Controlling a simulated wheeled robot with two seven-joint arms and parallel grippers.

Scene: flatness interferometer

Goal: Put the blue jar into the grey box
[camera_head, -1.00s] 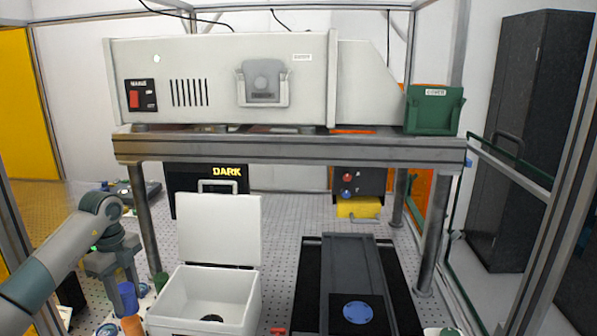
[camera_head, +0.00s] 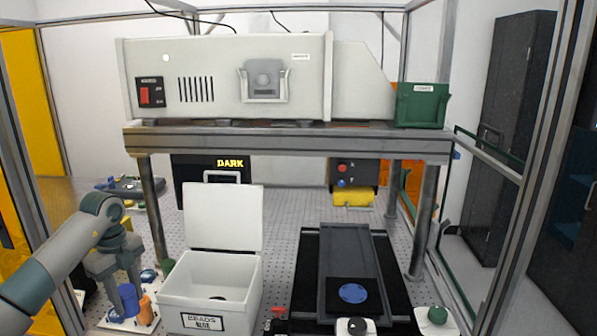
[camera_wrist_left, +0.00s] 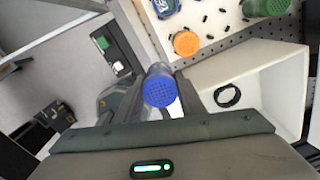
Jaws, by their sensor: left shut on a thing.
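The blue jar (camera_wrist_left: 160,88), with a dotted round lid, is between the fingers of my left gripper (camera_wrist_left: 158,100) in the left wrist view. In the head view, the left gripper (camera_head: 122,296) points down with its fingers around the blue jar (camera_head: 129,302). It is left of the box and close to the white tray; I cannot tell whether the jar still touches the tray. The light grey box (camera_head: 206,275) stands with its lid (camera_head: 223,217) up and a label on its front. A black ring (camera_wrist_left: 228,96) lies inside. My right gripper is not in view.
An orange jar (camera_head: 146,308) stands beside the blue jar on the white tray (camera_head: 147,326). A green jar (camera_head: 167,267) is behind. A dark slide with a blue disc (camera_head: 353,293) lies right of the box. The heavy bench (camera_head: 290,142) spans above.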

